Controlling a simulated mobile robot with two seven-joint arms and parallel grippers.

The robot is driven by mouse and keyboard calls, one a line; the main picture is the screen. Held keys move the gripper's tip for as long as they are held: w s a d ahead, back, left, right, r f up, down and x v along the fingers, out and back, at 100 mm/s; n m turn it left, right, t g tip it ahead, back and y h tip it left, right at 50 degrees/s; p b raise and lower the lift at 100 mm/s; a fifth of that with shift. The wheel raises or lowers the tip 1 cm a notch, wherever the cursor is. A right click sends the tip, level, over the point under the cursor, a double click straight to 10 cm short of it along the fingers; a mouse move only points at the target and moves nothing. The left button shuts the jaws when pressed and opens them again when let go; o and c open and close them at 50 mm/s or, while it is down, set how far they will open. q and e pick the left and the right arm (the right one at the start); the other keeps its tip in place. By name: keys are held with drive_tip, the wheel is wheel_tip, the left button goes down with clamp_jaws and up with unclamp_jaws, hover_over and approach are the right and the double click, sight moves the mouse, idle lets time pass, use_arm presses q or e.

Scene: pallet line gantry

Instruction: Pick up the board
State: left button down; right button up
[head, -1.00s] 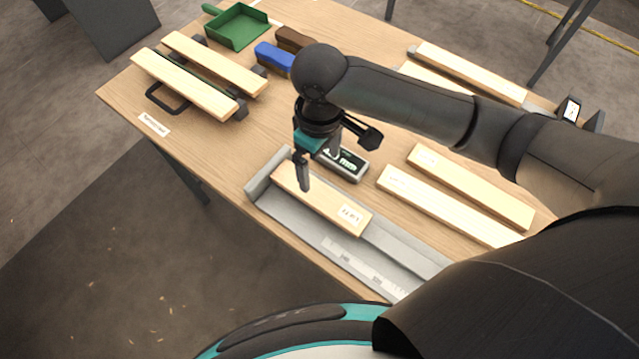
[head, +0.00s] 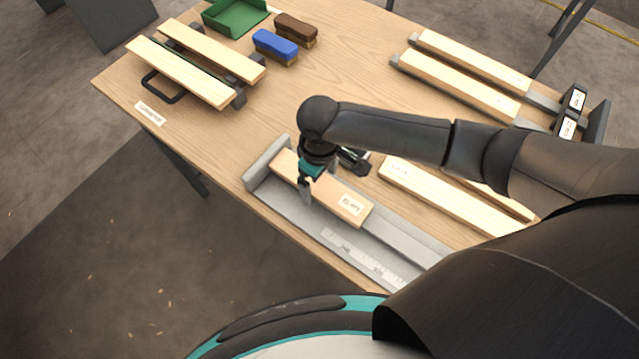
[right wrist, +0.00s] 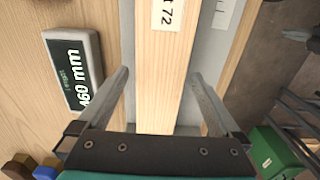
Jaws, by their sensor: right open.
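A short pale wooden board (head: 330,194) with a white label lies in a grey measuring channel (head: 290,207) at the table's front edge. The board also shows in the right wrist view (right wrist: 165,85), running between my fingers. My right gripper (right wrist: 160,76) is open, one finger on each side of the board, with gaps visible. In the head view my right gripper (head: 308,192) is low at the board, its far finger mostly hidden. I cannot tell whether the fingertips touch the channel. My left gripper is not in view.
A display reading 460 mm (right wrist: 75,68) stands beside the channel. Long boards (head: 445,197) lie to the right, partly under my arm. Two more boards (head: 462,88) lie at the back right. Boards on a rack (head: 180,72), brushes (head: 275,46) and a green dustpan (head: 235,16) are at the back left.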

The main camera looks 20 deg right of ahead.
drive_tip(key=shift+c, duration=0.2)
drive_tip(key=shift+r, duration=0.1)
drive_tip(key=c, duration=1.5)
